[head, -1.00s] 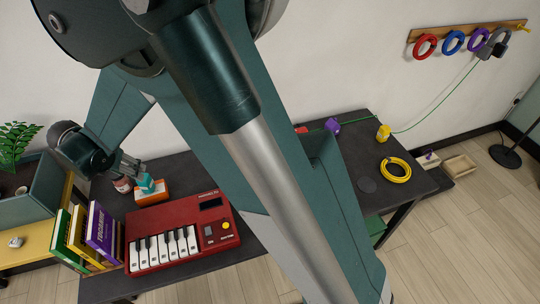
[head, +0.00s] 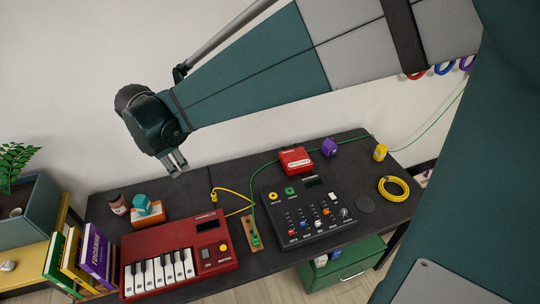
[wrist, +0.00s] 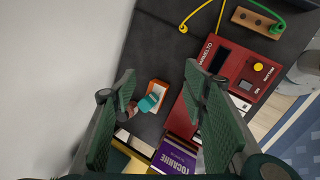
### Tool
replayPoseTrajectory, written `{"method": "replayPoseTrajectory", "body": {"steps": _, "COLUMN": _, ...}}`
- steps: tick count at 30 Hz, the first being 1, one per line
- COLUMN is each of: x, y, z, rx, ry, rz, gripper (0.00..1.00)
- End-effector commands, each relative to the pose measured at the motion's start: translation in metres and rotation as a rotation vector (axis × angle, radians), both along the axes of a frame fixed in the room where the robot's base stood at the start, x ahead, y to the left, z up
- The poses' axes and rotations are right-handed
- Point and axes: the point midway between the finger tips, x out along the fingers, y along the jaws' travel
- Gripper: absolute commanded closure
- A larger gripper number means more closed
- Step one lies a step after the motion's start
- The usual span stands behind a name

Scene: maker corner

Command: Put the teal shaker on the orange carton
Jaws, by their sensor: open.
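The teal shaker (head: 141,202) rests on top of the orange carton (head: 152,217), at the back left of the dark table. The wrist view also shows the teal shaker (wrist: 148,103) over the orange carton (wrist: 160,87), seen from above and looking tilted or lying. My gripper (head: 177,165) is open and empty, above and to the right of the shaker, clear of it. In the wrist view its two fingers stand wide apart on either side of the carton, with nothing between them.
A dark red jar (head: 118,204) stands just left of the carton. The red keyboard (head: 180,250) lies in front, with upright books (head: 97,253) at its left. A black mixer (head: 308,208) and yellow cable (head: 236,197) lie to the right.

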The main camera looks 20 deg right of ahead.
Motion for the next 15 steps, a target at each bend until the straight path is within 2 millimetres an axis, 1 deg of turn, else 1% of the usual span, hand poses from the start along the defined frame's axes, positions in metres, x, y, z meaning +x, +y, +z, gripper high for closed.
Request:
{"method": "replayPoseTrajectory", "body": {"steps": 1, "x": -0.005, "y": -0.013, "z": 0.006, "rx": 0.021, "ry": -0.006, "rz": -0.042, "gripper": 0.57}}
{"method": "replayPoseTrajectory", "body": {"steps": 3, "x": -0.011, "y": -0.027, "z": 0.013, "rx": 0.053, "ry": -0.013, "rz": -0.102, "gripper": 0.57}}
{"method": "replayPoseTrajectory", "body": {"steps": 8, "x": -0.027, "y": -0.060, "z": 0.028, "rx": 0.126, "ry": -0.032, "rz": -0.242, "gripper": 0.57}}
{"method": "replayPoseTrajectory", "body": {"steps": 15, "x": -0.053, "y": -0.106, "z": 0.045, "rx": 0.237, "ry": -0.059, "rz": -0.452, "gripper": 0.57}}
